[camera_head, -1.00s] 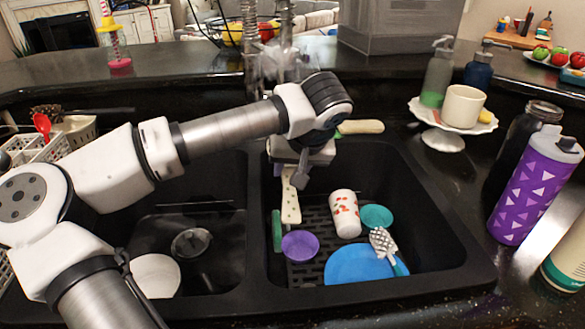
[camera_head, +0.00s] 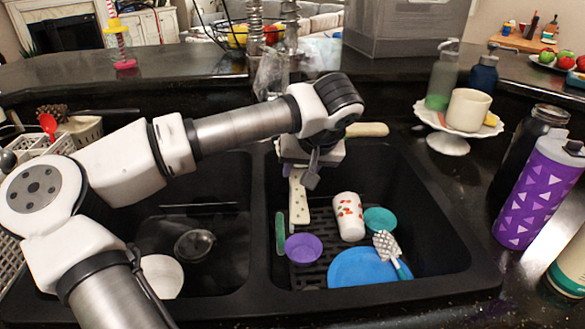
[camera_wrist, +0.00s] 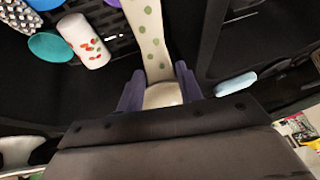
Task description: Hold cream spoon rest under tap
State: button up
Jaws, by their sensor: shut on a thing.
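The cream spoon rest (camera_head: 298,202), with dark dots along it, hangs down from my gripper (camera_head: 306,158) over the right sink basin. In the wrist view the spoon rest (camera_wrist: 150,40) shows green dots, and its near end sits between the two purple-grey fingers of my gripper (camera_wrist: 160,88), which are shut on it. The tap (camera_head: 272,70) stands behind the sink, blurred and partly hidden by my arm. Its spout outlet is not clear, and I cannot tell whether water runs. The spoon rest's lower end is above or near the basin floor; contact cannot be told.
The right basin holds a purple bowl (camera_head: 304,248), a white patterned cup (camera_head: 349,217), a teal bowl (camera_head: 380,220), a blue plate (camera_head: 355,268) and a green item (camera_head: 280,233). A basin wall divides the sinks. A cake stand (camera_head: 447,145) and purple bottle (camera_head: 540,190) stand right.

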aim_at(308, 204)
jog(key=shift+s+a, duration=0.1)
jog(key=shift+s+a, duration=0.2)
jog(key=shift+a, duration=0.2)
jog(key=shift+d, duration=0.15)
jog(key=shift+w+d, duration=0.35)
jog(key=shift+d, duration=0.05)
jog(key=shift+s+a, duration=0.1)
jog(key=shift+a, duration=0.05)
jog(key=shift+s+a, duration=0.25)
jog(key=shift+a, duration=0.1)
jog(key=shift+s+d+b, duration=0.25)
jog(key=shift+s+d, duration=0.45)
jog(key=shift+s, duration=0.45)
jog(key=shift+s+d+b, duration=0.3)
jog(key=shift+s+d, duration=0.4)
jog(key=shift+s, duration=0.4)
jog(key=shift+s+d+b, duration=0.25)
jog(key=shift+s+d, duration=0.45)
jog(key=shift+s, duration=0.45)
